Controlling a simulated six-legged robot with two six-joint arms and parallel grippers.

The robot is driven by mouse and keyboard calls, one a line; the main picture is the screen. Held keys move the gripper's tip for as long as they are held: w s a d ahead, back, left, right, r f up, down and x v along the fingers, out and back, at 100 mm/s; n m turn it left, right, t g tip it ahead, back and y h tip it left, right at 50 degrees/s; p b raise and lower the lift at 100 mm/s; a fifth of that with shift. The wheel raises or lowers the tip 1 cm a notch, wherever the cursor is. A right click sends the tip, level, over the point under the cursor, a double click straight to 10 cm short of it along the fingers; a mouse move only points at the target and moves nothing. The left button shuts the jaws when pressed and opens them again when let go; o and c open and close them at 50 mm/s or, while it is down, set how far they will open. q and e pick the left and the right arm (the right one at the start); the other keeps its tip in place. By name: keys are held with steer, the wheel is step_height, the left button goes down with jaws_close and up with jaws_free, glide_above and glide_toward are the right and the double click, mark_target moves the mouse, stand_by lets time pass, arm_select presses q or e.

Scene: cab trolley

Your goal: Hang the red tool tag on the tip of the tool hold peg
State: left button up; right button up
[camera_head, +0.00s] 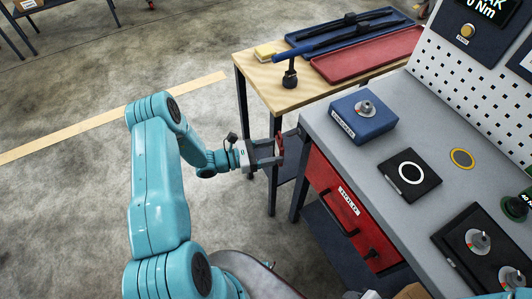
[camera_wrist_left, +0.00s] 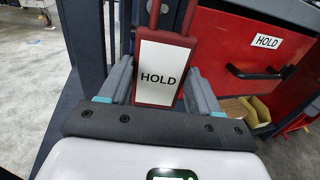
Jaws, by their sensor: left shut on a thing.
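The red tool tag (camera_wrist_left: 168,66) has a white face marked HOLD and stands upright between the fingers of my left gripper (camera_wrist_left: 160,88) in the left wrist view. Its upper part runs out of the top of that view. In the head view my left gripper (camera_head: 268,154) is shut on the tag (camera_head: 280,147), left of the workbench and clear of it. A short black peg-like part (camera_head: 372,253) sticks out of the red drawer front; I cannot tell for certain that it is the tool hold peg. My right gripper is not in view.
The red drawer front (camera_head: 322,180) has a HOLD label (camera_head: 348,201) and a black handle (camera_head: 335,215). The grey workbench top (camera_head: 400,125) carries a blue box (camera_head: 362,118) and a black pad (camera_head: 410,174). A wooden table (camera_head: 268,75) stands behind. Open floor lies left.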

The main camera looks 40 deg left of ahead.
mark_target(276, 150)
arm_select(q)
steer(key=shift+w+d+f, duration=0.1)
steer(key=shift+w+d, duration=0.25)
steer(key=shift+w, duration=0.45)
steer(key=shift+w+d+f, duration=0.1)
steer(key=shift+w+d, duration=0.25)
steer(key=shift+w, duration=0.45)
steer(key=shift+w+d+f+b, duration=0.1)
steer(key=shift+w+f+b, duration=0.1)
steer(key=shift+b, duration=0.4)
steer(key=shift+w+d+f+b, duration=0.15)
steer(key=shift+w+f+b, duration=0.05)
steer(key=shift+w+b, duration=0.2)
steer(key=o, duration=1)
steer(key=shift+c, duration=0.2)
steer(key=shift+o, duration=1.3)
steer(key=shift+r, duration=0.1)
